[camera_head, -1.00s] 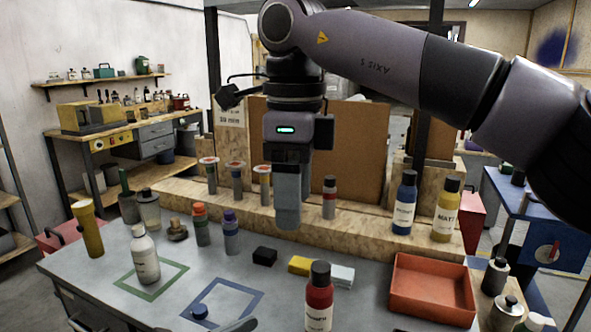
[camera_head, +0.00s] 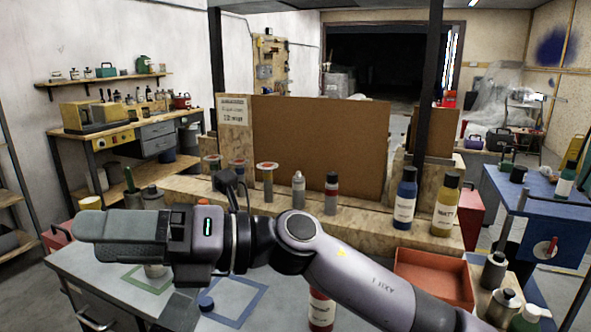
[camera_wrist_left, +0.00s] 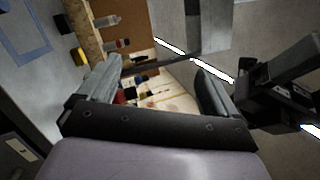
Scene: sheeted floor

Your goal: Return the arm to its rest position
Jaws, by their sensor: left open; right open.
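My right arm (camera_head: 350,275) comes in from the lower right and lies low across the workbench. Its gripper (camera_head: 85,228) points left, above the bench's left side, seen side-on and open, with nothing visible in it. My left gripper (camera_wrist_left: 155,75) shows in the left wrist view, its two fingers wide apart with nothing between them. In the head view I cannot clearly make out the left gripper. A grey bottle (camera_head: 298,190) stands upright on the wooden ledge, beside a red-banded bottle (camera_head: 331,194), clear of both grippers.
A blue bottle (camera_head: 404,200) and a yellow bottle (camera_head: 446,206) stand on the ledge. A red tray (camera_head: 434,275) lies at the bench's right. My right arm partly hides a red bottle (camera_head: 321,309) and the green square (camera_head: 148,279). The blue square (camera_head: 247,299) shows partly.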

